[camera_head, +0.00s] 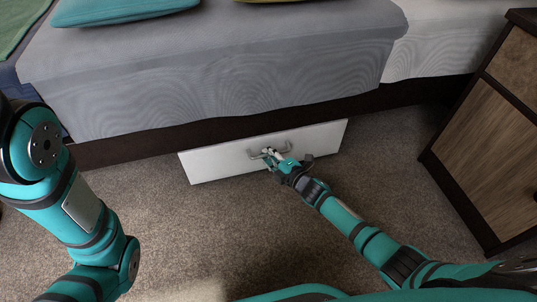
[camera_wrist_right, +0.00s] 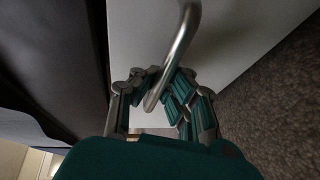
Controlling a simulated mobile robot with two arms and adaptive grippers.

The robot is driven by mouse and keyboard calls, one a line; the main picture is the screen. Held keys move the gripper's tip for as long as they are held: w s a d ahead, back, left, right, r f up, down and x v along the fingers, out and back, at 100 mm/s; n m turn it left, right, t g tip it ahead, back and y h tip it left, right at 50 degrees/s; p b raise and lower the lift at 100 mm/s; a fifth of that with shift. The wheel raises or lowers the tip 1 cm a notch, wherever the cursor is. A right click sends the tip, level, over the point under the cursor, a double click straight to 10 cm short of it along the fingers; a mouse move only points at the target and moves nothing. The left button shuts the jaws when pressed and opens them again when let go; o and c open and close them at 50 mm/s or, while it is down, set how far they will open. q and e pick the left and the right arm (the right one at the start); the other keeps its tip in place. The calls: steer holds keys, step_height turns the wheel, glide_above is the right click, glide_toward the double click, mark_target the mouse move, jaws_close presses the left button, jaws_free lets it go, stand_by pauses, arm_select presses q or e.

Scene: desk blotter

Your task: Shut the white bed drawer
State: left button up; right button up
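The white drawer front (camera_head: 217,163) is low under the bed, just below its dark frame, with no open interior showing. How far it stands out is hard to tell. Its curved metal handle (camera_head: 285,149) is at the middle of the front. My right gripper (camera_head: 270,156) is at this handle. In the right wrist view, the handle (camera_wrist_right: 181,47) passes between the fingers of my right gripper (camera_wrist_right: 164,80), which are drawn in around it. The white drawer front (camera_wrist_right: 225,35) fills the space behind. My left gripper is out of view; only my left arm shows at the left.
The bed (camera_head: 220,70) with a grey cover and a teal pillow (camera_head: 120,8) lies above the drawer. A wooden cabinet (camera_head: 490,125) stands close at the right. The brown carpet (camera_head: 200,235) in front of the drawer is clear apart from my arms.

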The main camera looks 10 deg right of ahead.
steer(key=o, duration=0.6)
steer(key=shift+d+r, duration=0.1)
steer(key=v, duration=1.2)
